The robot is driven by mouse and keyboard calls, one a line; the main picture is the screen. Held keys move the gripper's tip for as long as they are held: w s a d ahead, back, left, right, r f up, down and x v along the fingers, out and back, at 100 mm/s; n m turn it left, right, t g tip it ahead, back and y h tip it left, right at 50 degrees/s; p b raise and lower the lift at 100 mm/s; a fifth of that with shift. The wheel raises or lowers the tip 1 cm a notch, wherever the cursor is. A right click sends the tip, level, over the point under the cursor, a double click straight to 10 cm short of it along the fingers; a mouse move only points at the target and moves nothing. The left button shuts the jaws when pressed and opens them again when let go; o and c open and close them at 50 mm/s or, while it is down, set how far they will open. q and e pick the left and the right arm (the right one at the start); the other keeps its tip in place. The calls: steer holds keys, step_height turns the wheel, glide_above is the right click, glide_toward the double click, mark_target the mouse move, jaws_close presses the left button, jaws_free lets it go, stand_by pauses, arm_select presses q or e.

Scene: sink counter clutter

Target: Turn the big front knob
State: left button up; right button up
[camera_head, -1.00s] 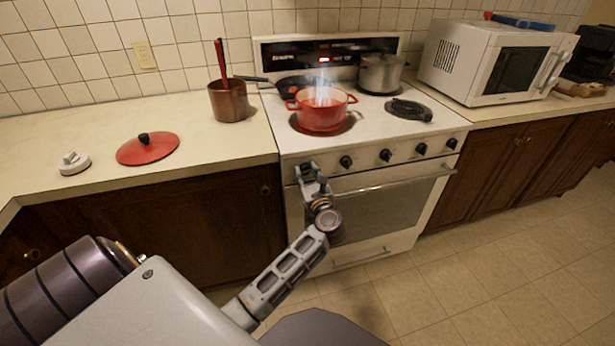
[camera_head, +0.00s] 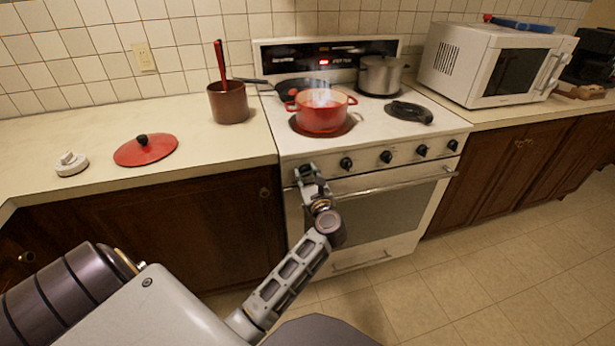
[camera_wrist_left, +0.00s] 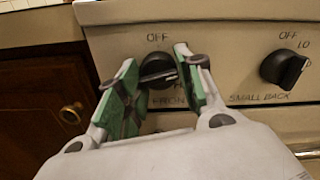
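The big front knob (camera_wrist_left: 158,70) is a black stove knob in the left wrist view, with OFF above it and part of a FRONT label below. My left gripper (camera_wrist_left: 160,82) has its green-padded fingers on both sides of it, and both pads appear to touch its edges. The knob's grip bar lies nearly level, slightly tilted. In the head view my left gripper (camera_head: 308,174) is at the left end of the stove's front panel and hides most of this knob. My right gripper is not in view.
The small back knob (camera_wrist_left: 285,69) is right of the gripper. A steaming red pot (camera_head: 322,118) stands on the front left burner. The oven handle (camera_head: 385,186) runs below the panel. A grey pot (camera_head: 380,76), brown pot (camera_head: 229,106) and red lid (camera_head: 146,150) stand clear.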

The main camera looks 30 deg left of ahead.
arm_select(q)
steer(key=o, duration=0.3)
steer(key=shift+o, duration=0.2)
steer(key=shift+r, duration=5)
